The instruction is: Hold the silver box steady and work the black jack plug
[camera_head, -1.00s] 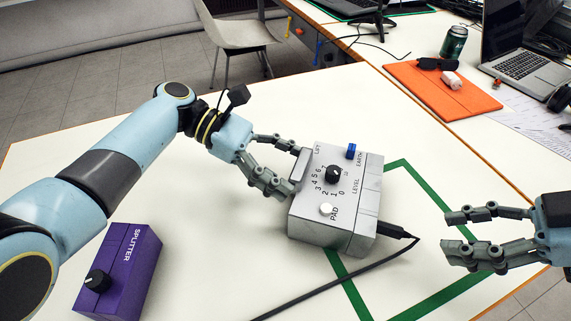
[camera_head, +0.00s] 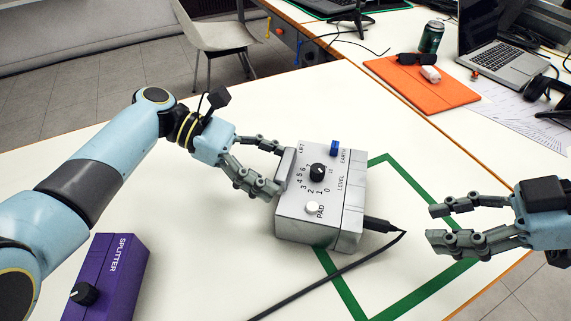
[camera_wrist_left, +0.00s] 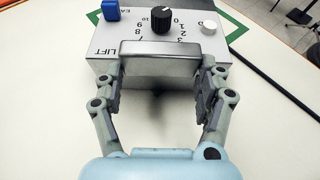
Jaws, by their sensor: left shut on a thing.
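The silver box (camera_head: 292,229) sits on the white table with its knob, white button and blue switch facing up. It overlaps the left side of a green tape outline. My left gripper (camera_head: 278,168) is shut on the grey raised piece at the box's left side, and in the left wrist view its fingers (camera_wrist_left: 161,88) flank that piece (camera_wrist_left: 160,48). The black jack plug (camera_head: 378,225) is at the box's lower right side, and its cable bends back left across the table; its tip is not visible. My right gripper (camera_head: 433,224) is open and empty, right of the plug and apart from it.
A purple splitter box (camera_head: 120,279) stands at the lower left, near my left arm. An orange mat (camera_head: 440,94) with sunglasses, a green can (camera_head: 431,38) and a laptop (camera_head: 505,60) are on the far right table.

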